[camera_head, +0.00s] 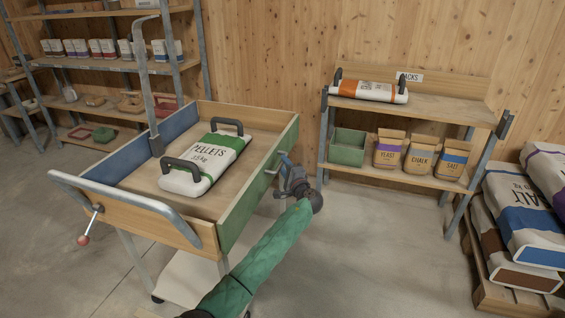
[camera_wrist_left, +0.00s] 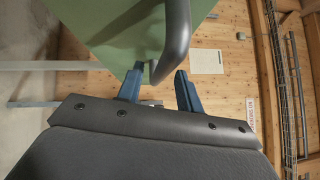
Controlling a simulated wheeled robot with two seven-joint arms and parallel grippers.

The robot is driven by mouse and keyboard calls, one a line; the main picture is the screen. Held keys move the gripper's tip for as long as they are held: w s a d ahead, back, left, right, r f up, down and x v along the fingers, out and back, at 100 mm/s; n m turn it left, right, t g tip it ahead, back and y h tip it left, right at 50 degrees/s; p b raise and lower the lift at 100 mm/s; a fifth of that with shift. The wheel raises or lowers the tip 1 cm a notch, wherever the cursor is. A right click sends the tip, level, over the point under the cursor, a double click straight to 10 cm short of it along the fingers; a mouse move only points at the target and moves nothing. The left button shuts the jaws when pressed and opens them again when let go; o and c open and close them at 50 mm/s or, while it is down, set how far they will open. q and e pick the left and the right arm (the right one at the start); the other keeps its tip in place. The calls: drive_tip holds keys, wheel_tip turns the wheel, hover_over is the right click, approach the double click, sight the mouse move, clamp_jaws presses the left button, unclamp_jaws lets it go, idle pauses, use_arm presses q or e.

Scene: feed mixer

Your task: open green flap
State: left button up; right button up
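The green flap (camera_head: 240,203) is the right side panel of the wooden cart and stands upright. It also shows at the top of the left wrist view (camera_wrist_left: 90,15). A grey bar handle (camera_wrist_left: 178,40) sticks out from the flap. My left gripper (camera_head: 279,165) is at the handle on the flap's outer side, at the end of my green-sleeved arm. In the left wrist view its two blue fingertips (camera_wrist_left: 160,88) are apart, with the handle's bent end close to or between them. I cannot tell whether they touch it. My right gripper is not in view.
The cart carries a pellets sack (camera_head: 205,163) with two dark handles. A grey push bar (camera_head: 125,203) is at its near end. A low shelf (camera_head: 420,180) with bags and a green bin stands at the right. Stacked sacks (camera_head: 520,210) lie far right. Floor between is clear.

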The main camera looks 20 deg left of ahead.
use_arm(q)
drive_tip(key=shift+x, duration=1.15)
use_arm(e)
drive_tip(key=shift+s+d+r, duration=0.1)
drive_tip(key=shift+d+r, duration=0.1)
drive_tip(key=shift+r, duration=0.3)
use_arm(q)
clamp_jaws()
drive_tip(key=shift+f, duration=0.1)
drive_tip(key=shift+s, duration=0.1)
